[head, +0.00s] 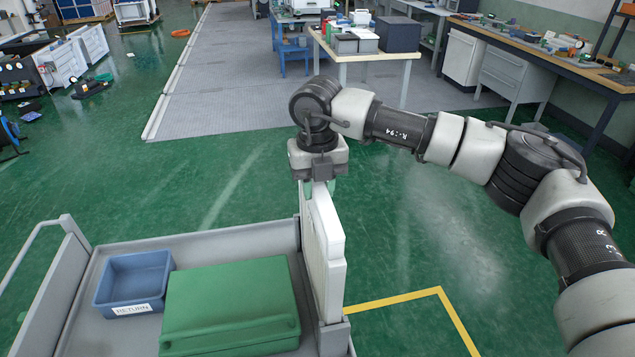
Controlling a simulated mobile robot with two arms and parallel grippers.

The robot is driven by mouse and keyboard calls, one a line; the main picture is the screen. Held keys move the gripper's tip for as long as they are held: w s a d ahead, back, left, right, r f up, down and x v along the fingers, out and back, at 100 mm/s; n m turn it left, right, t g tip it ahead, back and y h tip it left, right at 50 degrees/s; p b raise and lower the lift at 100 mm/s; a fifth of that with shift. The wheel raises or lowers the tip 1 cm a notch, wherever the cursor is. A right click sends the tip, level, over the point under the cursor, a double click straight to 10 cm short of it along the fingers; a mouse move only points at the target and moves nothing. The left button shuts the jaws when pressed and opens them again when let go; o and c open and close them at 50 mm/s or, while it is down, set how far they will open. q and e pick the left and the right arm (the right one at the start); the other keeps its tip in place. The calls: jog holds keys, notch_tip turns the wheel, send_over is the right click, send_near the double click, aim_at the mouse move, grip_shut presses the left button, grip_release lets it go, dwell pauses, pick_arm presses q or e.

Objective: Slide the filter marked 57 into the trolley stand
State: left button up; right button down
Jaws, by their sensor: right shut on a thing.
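My right gripper (319,180) is shut on the top edge of a thin white panel-like filter (322,228). The filter stands upright, seen nearly edge-on, at the right side of the grey trolley (200,248). Its lower part meets the grey stand (333,338) at the trolley's right edge. I cannot tell how deep it sits there. A stepped white edge shows on its near side; I cannot tell whether that is a second panel. No number 57 can be read from here. My left gripper is not in view.
On the trolley, a blue bin (133,284) marked RETURN stands left of a green case (230,305). The case lies close to the filter. Open green floor with a yellow line (395,299) lies right of the trolley. A workbench (375,54) is farther back.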

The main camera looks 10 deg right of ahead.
jog(key=shift+r, duration=0.1)
jog(key=shift+f+b, duration=0.45)
jog(key=shift+f, duration=0.05)
jog(key=c, duration=0.8)
grip_release()
jog(key=shift+f, duration=0.1)
